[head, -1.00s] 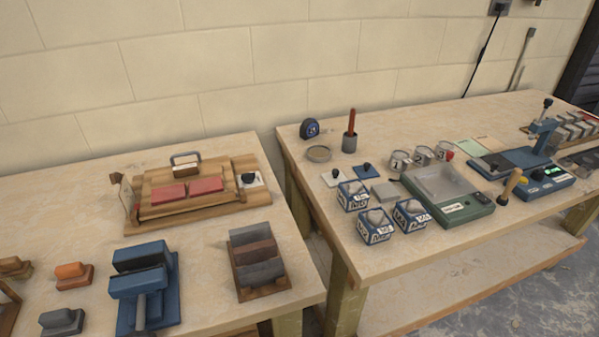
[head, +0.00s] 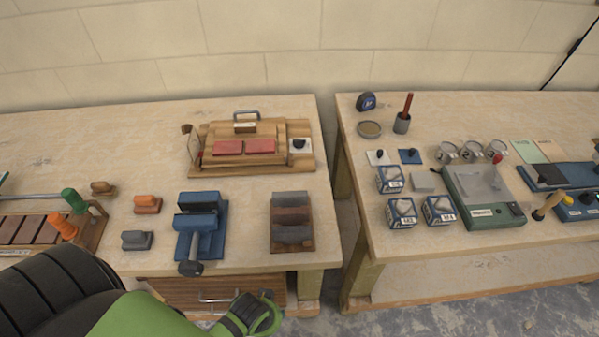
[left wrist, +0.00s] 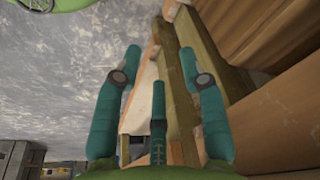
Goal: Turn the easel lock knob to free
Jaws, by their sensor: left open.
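My left gripper (head: 268,313) is low in front of the left bench, well below and nearer than the knob, touching nothing I can see. In the left wrist view, my left gripper (left wrist: 160,55) has its teal fingers spread and empty, facing bench legs and floor. My right gripper is not in view.
A blue vise (head: 203,225) and a rack of grey and brown blocks (head: 291,222) stand at the bench front. A drawer (head: 190,291) is below. A gap separates the right bench (head: 430,250), which holds boxes, jars and a green scale (head: 482,200).

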